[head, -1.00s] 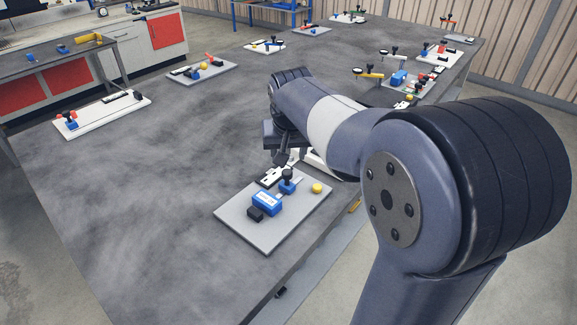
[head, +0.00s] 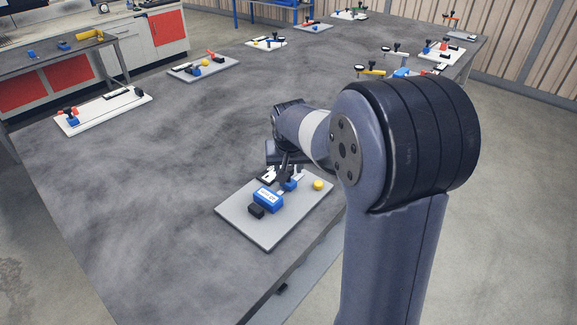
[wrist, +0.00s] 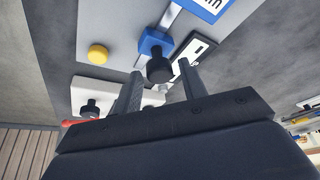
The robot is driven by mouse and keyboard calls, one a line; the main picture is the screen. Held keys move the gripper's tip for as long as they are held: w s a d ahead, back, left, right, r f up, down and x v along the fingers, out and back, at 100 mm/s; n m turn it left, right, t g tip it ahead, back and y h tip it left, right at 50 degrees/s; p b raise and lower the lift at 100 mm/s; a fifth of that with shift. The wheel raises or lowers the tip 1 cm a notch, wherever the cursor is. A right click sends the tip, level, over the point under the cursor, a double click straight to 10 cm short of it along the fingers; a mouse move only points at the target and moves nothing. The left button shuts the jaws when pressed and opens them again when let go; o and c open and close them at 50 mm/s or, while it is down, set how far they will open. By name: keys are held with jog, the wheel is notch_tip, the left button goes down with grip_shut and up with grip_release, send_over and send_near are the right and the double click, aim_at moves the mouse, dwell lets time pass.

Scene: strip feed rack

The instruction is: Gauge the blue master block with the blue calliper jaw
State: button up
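The blue block with a white label (head: 267,198), which I take as the master block, lies on a light grey plate (head: 240,222), touching or close to a black block (head: 256,211). Part of it shows at the top of the wrist view (wrist: 213,6). The blue calliper jaw (head: 290,185) sits on a silver rail, with a gap to the block; it carries a black knob (wrist: 160,69). My gripper (wrist: 159,72) is open, its fingertips on either side of the knob in the wrist view. I cannot tell whether they touch it.
A yellow button (head: 318,185) is on the same plate, beside the jaw. A black-and-white scale piece (wrist: 196,50) lies close to the right finger. A white board with a black knob (wrist: 90,107) is nearby. The table left of the plate is clear.

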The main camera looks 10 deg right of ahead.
grip_shut()
jog(key=shift+s+a+b, duration=0.3)
jog(key=shift+s+a, duration=0.65)
jog(key=shift+a, duration=0.3)
jog(key=shift+s+a+b, duration=0.3)
jog(key=shift+s+a, duration=0.6)
jog(key=shift+a, duration=0.35)
jog(key=shift+o, duration=1)
grip_release()
jog(key=v, duration=1.1)
